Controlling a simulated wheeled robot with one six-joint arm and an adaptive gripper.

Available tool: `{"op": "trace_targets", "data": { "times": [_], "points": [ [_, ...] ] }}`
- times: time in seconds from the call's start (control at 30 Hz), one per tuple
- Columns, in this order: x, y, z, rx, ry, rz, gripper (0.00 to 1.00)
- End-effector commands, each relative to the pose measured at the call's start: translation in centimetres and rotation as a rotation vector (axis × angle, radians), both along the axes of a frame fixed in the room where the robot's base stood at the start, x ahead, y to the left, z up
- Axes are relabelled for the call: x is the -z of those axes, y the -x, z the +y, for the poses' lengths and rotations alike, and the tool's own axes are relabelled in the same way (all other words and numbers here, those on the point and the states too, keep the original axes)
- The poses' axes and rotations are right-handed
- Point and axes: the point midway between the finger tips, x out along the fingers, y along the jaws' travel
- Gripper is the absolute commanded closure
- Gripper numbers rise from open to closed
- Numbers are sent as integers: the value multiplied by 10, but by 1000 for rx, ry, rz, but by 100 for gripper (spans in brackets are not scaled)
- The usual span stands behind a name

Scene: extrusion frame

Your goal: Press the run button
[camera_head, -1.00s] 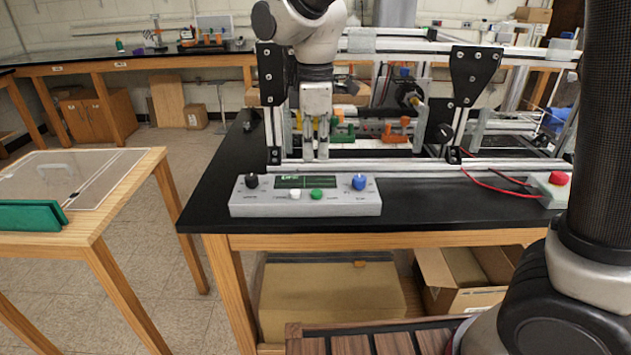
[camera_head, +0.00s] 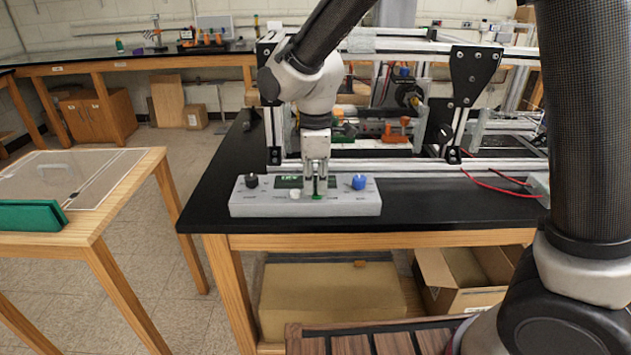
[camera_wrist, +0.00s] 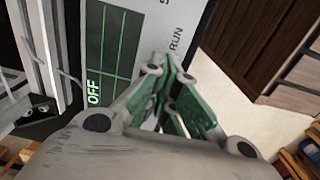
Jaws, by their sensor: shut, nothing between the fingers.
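The grey control box (camera_head: 250,208) sits on the front of the black table. It has a black knob (camera_head: 251,181), a blue knob (camera_head: 359,182), a white button (camera_head: 295,194) and a green-lit display (camera_head: 287,181). My gripper (camera_head: 317,196) is shut and empty, pointing down at the spot of the green button, which it hides. I cannot tell whether the fingertips touch it. In the wrist view the closed fingertips (camera_wrist: 168,62) are beside the printed word RUN (camera_wrist: 176,40), and the display (camera_wrist: 108,45) reads OFF.
An aluminium extrusion frame (camera_head: 400,170) stands right behind the box. Red wires (camera_head: 495,186) run along the table to the right, where my arm covers part of the view. A wooden side table (camera_head: 120,210) with a green item (camera_head: 30,215) stands at left.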

Motion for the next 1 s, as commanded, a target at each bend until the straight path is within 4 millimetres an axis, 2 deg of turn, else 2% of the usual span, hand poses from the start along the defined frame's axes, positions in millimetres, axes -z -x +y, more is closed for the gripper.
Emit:
{"op": "trace_targets", "data": {
  "times": [0.13, 0.4, 0.53, 0.67, 1.0],
  "points": [
    [15, 1, -1, 0, 3, 3, 100],
    [17, 2, -2, 2, 5, 8, 100],
    [9, 1, -1, 3, 2, 5, 100],
    [-13, -1, 0, 4, -5, -5, 100],
    [-96, -5, 1, 4, -11, -16, 100]
  ]
}}
